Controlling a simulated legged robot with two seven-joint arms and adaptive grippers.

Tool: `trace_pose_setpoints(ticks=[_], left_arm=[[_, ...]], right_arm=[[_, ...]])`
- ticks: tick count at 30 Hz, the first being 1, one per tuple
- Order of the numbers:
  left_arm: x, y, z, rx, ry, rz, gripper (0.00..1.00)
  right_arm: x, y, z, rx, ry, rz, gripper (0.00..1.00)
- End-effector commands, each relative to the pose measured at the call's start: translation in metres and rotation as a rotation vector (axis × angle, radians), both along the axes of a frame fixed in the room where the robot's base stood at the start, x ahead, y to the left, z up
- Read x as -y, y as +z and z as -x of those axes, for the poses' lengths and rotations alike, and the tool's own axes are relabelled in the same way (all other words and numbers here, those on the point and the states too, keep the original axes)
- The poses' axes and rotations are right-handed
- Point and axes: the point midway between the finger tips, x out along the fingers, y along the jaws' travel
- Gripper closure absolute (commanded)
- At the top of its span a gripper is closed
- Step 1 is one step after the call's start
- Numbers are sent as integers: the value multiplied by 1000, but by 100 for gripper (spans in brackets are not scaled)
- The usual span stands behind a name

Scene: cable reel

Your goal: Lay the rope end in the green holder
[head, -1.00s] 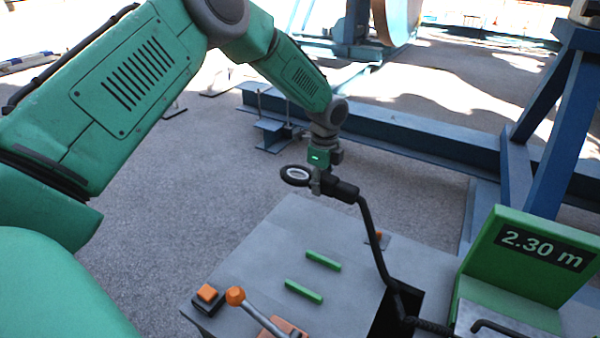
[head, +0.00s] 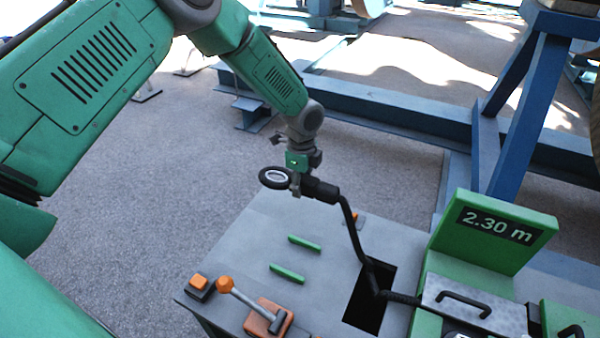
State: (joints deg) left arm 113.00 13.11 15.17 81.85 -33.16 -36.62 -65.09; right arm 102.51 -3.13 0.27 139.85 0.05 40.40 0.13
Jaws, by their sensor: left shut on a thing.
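The rope end is a black sleeve (head: 321,190) with a ring-shaped eye (head: 277,177) at its left tip. My left gripper (head: 297,186) is shut on it between the eye and the sleeve, and holds it above the far edge of the grey table. The black rope (head: 352,235) runs from the sleeve down to a dark opening in the table top. The green holder shows as two parallel green strips, a far one (head: 304,244) and a near one (head: 287,274), on the table, below the gripper in the picture. Nothing lies between them. My right gripper is out of view.
The grey table (head: 250,246) carries an orange button (head: 198,282) and an orange-knobbed lever (head: 248,302) at its near left. A green unit with a "2.30 m" display (head: 495,228) stands to the right. Blue steel beams (head: 390,118) lie behind.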

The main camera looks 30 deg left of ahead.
Motion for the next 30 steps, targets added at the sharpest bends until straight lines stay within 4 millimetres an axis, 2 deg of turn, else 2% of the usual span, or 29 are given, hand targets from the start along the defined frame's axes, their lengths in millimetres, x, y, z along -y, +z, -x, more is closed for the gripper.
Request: trace_pose_setpoints(ticks=[9, 30], left_arm=[[19, 3, 28, 2, -2, 1, 100], [63, 1, 90, 2, -2, 0, 100]], right_arm=[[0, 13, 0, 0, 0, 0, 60], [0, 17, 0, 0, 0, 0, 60]])
